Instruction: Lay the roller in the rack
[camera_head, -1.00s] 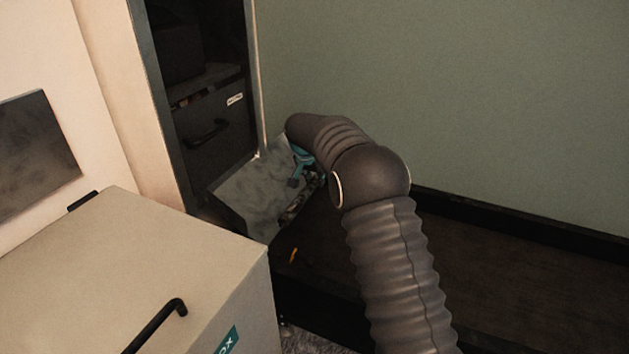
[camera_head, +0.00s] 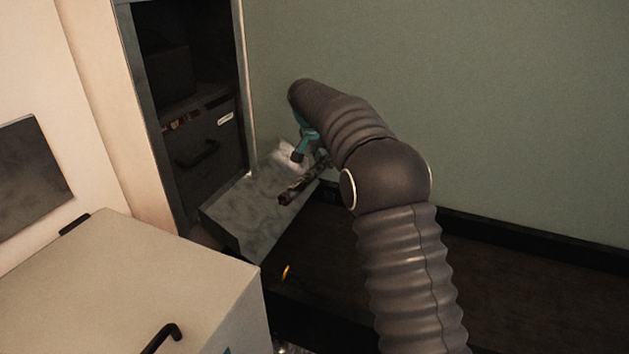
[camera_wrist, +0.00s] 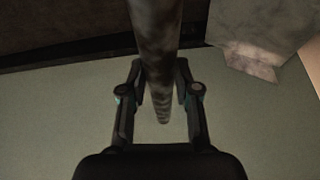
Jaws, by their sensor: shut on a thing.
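The roller (camera_head: 304,183) is a long, mottled brown bar. In the head view it slants beside and in front of a grey slab, seemingly above it. My gripper (camera_head: 310,158), with teal parts, holds it, its fingers partly hidden by my arm. In the wrist view the roller (camera_wrist: 155,35) runs from the top edge down between both fingers of my gripper (camera_wrist: 160,75), which are shut on it. I cannot make out a rack for certain.
The grey marbled slab (camera_head: 238,212) juts out from a dark open cabinet (camera_head: 186,60). A beige box (camera_head: 130,275) with a black handle stands at lower left. A small orange thing (camera_head: 285,271) is below the slab. The green wall (camera_head: 480,90) is bare.

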